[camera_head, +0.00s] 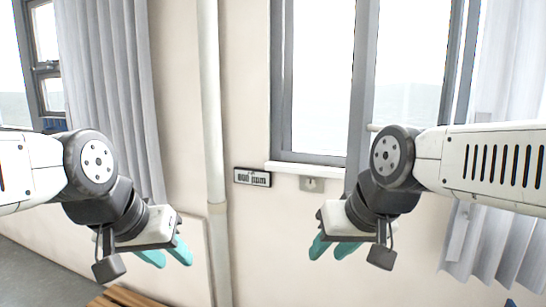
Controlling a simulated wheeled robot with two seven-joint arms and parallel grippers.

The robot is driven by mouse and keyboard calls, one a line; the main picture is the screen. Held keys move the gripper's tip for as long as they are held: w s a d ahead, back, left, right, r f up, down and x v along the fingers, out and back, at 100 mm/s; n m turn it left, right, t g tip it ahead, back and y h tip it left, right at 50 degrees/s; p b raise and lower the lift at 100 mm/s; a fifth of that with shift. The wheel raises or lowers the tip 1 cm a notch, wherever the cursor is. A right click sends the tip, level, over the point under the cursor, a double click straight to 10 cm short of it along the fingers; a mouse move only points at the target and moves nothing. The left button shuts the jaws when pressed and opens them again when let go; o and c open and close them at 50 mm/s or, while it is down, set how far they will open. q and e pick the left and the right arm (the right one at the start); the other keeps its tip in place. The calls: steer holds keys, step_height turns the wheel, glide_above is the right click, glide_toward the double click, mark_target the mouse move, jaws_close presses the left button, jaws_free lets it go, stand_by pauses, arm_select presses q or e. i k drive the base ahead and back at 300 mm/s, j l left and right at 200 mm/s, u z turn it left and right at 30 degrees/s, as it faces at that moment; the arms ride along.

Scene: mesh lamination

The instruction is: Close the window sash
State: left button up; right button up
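The window (281,80) with a grey frame is in the wall at the centre right of the head view. Its sash (363,80) has a grey upright that runs down past the white sill, so the sash seems swung into the room; its lower part is hidden behind my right arm. My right gripper (330,250) is below the sill, in front of the wall, teal fingers apart and empty. It appears nearer to me than the sash. My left gripper (166,257) is further left, before the curtain and wall, fingers apart and empty.
A white vertical pipe (211,130) runs down the wall between the grippers. A small sign (252,177) and a wall socket (311,184) are under the window. Curtains hang at left (105,80) and right (500,90). A slatted wooden surface (122,298) shows at the bottom left.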

mark_target(367, 17)
steer(key=z, duration=1.25)
steer(key=l, duration=0.25)
steer(key=k+l+z, duration=0.1)
steer(key=k+l, duration=0.05)
steer(key=l, duration=0.1)
